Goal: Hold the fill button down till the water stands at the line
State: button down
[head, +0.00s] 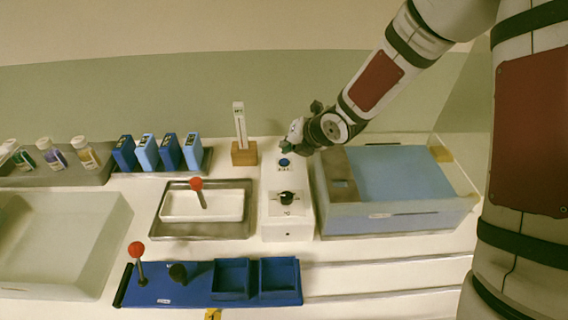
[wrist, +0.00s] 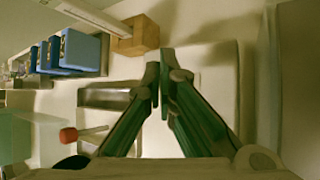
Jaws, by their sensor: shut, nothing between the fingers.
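A white box unit (head: 270,225) stands mid-counter with a round blue button (head: 284,162) on its top and a black knob (head: 287,197) nearer its front. My gripper (head: 291,141) is shut and empty, just behind and above the blue button; I cannot tell whether it touches anything. In the wrist view the green fingers (wrist: 160,80) are together over the white unit (wrist: 215,65), and no button shows. A clear tank (head: 345,222) with a light-blue surface inside (head: 395,172) stands right of the unit. I cannot make out a fill line.
A wooden block with an upright white gauge (head: 243,154) stands left of the unit. Blue packets (head: 146,152) and small bottles (head: 50,155) stand in rows. A metal tray (head: 160,230) with a red-knobbed stick, a white basin (head: 60,284) and a blue organiser (head: 205,293) are nearby.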

aim_at(287, 160)
jog(key=shift+f+b, duration=0.45)
jog(key=shift+f, duration=0.2)
jog(key=shift+f, duration=0.2)
dwell(1.0)
jog(key=shift+f+b, duration=0.25)
jog(key=shift+b, duration=0.3)
jog(key=shift+f+b, duration=0.35)
jog(key=shift+b, duration=0.15)
dwell(0.6)
jog(key=shift+r, duration=0.15)
dwell(0.8)
jog(key=shift+r+p, duration=0.55)
jog(key=shift+r, duration=0.15)
notch_tip(287, 160, up, 5)
jog(key=p, duration=0.4)
jog(key=shift+s, duration=0.1)
